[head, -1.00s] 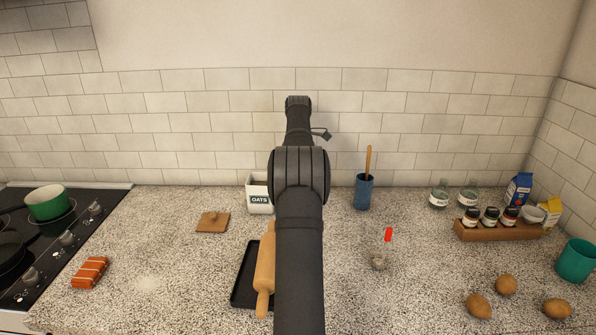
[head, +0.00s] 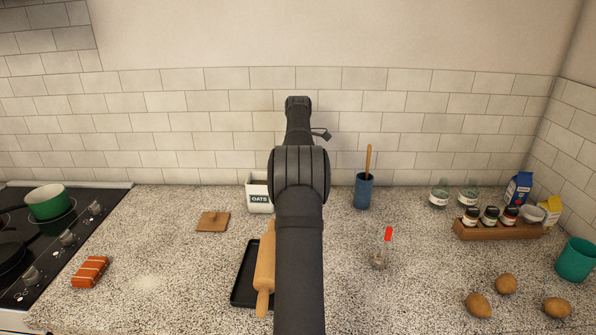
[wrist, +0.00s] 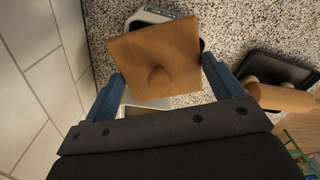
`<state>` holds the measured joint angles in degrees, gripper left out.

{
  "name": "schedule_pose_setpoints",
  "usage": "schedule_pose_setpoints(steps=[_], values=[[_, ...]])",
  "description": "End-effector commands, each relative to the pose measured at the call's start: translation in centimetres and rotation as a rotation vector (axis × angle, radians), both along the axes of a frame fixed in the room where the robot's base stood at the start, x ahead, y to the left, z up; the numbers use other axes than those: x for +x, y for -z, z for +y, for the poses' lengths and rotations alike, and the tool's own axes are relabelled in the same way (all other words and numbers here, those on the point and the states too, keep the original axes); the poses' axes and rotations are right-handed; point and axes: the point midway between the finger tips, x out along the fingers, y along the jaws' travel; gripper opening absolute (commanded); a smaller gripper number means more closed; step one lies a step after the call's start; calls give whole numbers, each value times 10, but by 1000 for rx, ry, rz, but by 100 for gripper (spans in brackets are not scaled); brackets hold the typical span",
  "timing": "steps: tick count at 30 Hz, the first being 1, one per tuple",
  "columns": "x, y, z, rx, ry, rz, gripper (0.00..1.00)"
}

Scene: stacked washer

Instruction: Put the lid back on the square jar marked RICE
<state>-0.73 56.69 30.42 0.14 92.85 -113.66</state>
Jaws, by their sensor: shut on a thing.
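My gripper (wrist: 166,76) has blue fingers shut on opposite edges of a square wooden lid (wrist: 182,48) with a round knob, seen from above in the wrist view. Another white container (wrist: 148,104) shows partly below the lid. No label can be read there, and I cannot tell whether the lid touches a jar. In the head view the white OATS jar (head: 259,198) stands open, partly behind my arm. No jar marked RICE, gripper or held lid shows there; my arm blocks that area.
A second wooden lid (head: 212,222) lies left of the OATS jar. A black tray (head: 243,288) with a rolling pin (head: 265,270) lies in front. The tiled wall is close behind.

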Motion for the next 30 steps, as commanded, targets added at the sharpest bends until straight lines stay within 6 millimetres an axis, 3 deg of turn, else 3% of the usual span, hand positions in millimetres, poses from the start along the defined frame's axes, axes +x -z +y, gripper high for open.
schedule_pose_setpoints(steps=[10, 11, 13, 24, 30], values=[[0, 0, 0, 0, 0, 0, 62], [0, 0, 0, 0, 0, 0, 87], [0, 0, 0, 0, 0, 0, 100], [0, 0, 0, 0, 0, 0, 100], [0, -10, 0, 0, 0, -1, 100]])
